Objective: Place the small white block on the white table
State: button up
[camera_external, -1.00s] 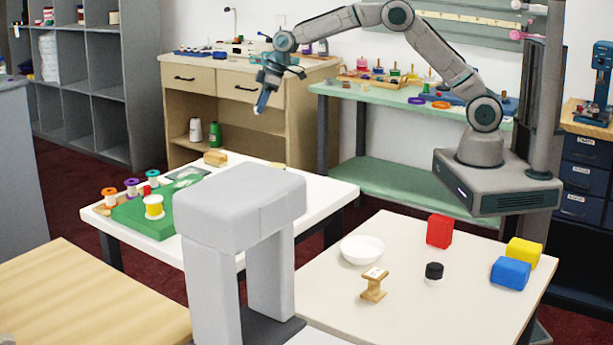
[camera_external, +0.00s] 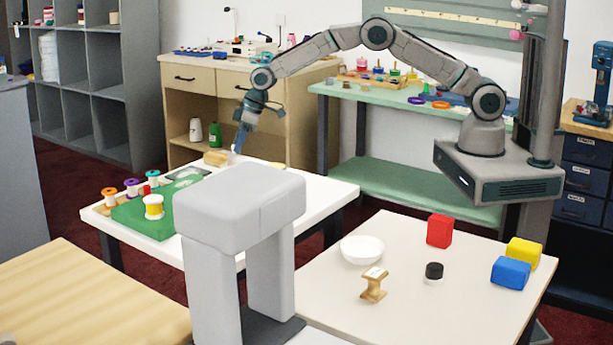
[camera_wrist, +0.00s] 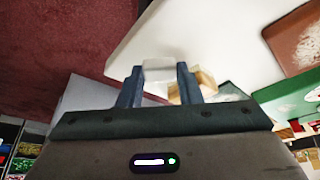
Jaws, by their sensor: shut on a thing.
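My gripper (camera_external: 238,146) points down over the far part of the white table (camera_external: 318,190). In the wrist view my gripper (camera_wrist: 159,72) is shut on the small white block (camera_wrist: 158,66), which sits between the two blue fingertips. In the external view only a small pale bit of the block (camera_external: 234,154) shows at the fingertips. The white table (camera_wrist: 215,35) fills the upper middle of the wrist view, behind the block. I cannot tell whether the block touches the tabletop.
A tan block (camera_external: 215,158) lies on the table close by the gripper; it shows beside the right finger (camera_wrist: 204,84). A green mat (camera_external: 128,213), a grey plate (camera_external: 187,173) and several spools are to the left. The table's right part is clear.

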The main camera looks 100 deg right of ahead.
jog(key=shift+f, duration=0.9)
jog(key=shift+f, duration=0.1)
jog(key=o, duration=1)
